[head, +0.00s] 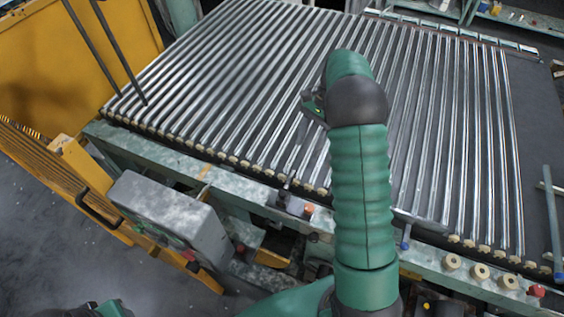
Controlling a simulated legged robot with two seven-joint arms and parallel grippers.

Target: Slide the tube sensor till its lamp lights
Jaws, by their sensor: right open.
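Glass tubes (225,75) lie side by side in a wide slanting bed of rows. My right arm reaches up from the bottom over the bed. My right gripper (314,108) is over the tubes, partly hidden by its own wrist; it is open, with no object visible in it. A small grey block (289,204) with a red knob sits on the front rail and may be the tube sensor, but I cannot tell for sure. The gripper is well above it in the picture. I cannot make out a lit lamp.
A grey control box (172,218) stands at the front left. The pale green front rail (150,148) runs along the bed, with round tan rollers (480,271) at the right. Yellow panels (60,70) and two dark rods (120,50) stand at the left.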

